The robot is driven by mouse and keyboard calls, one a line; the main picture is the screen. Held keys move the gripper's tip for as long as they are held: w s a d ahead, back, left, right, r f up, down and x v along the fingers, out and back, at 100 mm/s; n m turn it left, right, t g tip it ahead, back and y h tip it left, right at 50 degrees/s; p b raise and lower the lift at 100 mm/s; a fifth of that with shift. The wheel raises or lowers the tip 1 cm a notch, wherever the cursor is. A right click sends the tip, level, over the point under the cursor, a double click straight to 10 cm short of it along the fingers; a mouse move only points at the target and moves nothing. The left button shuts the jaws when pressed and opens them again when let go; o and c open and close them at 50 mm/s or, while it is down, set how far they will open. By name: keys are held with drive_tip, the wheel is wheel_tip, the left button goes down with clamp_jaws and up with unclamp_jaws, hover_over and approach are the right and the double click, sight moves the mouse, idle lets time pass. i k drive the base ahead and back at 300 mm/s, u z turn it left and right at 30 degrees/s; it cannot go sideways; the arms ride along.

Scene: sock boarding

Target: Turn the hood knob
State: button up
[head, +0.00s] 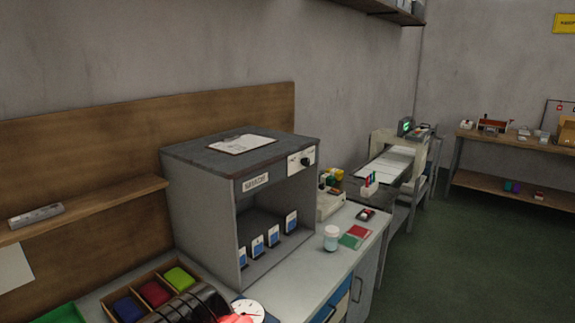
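The hood (205,200) is a grey open-fronted box on the bench, with a dark top. Its knob (306,161) is small and black, on a white plate at the right end of the hood's upper front edge. Small marks flank the knob, but they are too small to read, and its exact pointing direction is unclear. Several blue-and-white packs (273,235) stand inside the hood. A clipboard with paper (239,144) lies on top.
A white-lidded jar (331,238), green and red squares (354,236) and a beige device (330,203) sit right of the hood. A tray of coloured cloths (151,293) and a white dial (248,310) are at the bottom. Space before the knob looks clear.

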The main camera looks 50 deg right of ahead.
sight(305, 162)
drive_tip(key=u, duration=0.85)
drive_tip(key=k, duration=1.2)
drive_tip(key=z, duration=1)
drive_tip(key=i, duration=1)
